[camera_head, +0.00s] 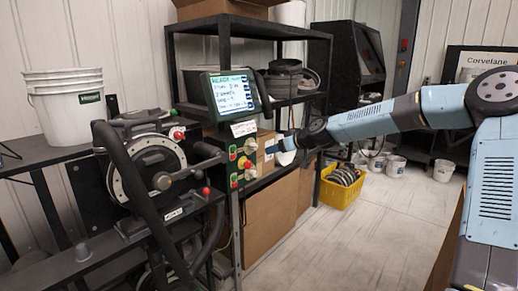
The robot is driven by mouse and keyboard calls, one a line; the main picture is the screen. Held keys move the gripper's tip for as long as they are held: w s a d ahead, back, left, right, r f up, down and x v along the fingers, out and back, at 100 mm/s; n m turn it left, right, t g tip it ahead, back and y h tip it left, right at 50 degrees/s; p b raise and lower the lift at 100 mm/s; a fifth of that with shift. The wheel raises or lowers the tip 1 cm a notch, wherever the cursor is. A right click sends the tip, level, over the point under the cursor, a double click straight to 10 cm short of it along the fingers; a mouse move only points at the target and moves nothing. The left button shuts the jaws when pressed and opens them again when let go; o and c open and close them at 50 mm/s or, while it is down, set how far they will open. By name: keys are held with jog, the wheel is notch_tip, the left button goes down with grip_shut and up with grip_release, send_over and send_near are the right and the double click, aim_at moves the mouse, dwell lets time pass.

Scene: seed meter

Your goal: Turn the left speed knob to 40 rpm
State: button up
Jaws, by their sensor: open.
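The narrow control panel (239,184) stands upright on a post right of the seed meter (150,165). It carries red, green and yellow buttons and small pale knobs (247,163). The knobs are too small to read any pointer or scale, and I cannot tell which one is the left speed knob. The screen (231,94) above the panel shows lines of text too small to read. My gripper (273,148) reaches in from the right, open, close to the panel's right side. Its fingertips are small here, and I see no clear contact with a knob.
Black hoses and the seed meter's bench lie left of the panel. A yellow crate (342,191) and white buckets (394,166) are on the floor. Open floor (345,245) lies to the right.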

aim_at(256, 147)
jog(key=shift+t+y, duration=0.4)
jog(key=shift+t, duration=0.1)
jog(key=w+x, duration=0.1)
jog(key=x, duration=0.3)
jog(key=d+r+x, duration=0.1)
jog(key=x, duration=0.4)
jog(key=w+x, duration=0.1)
jog(key=x, duration=0.3)
jog(key=shift+w+r, duration=0.2)
jog(key=shift+w, duration=0.2)
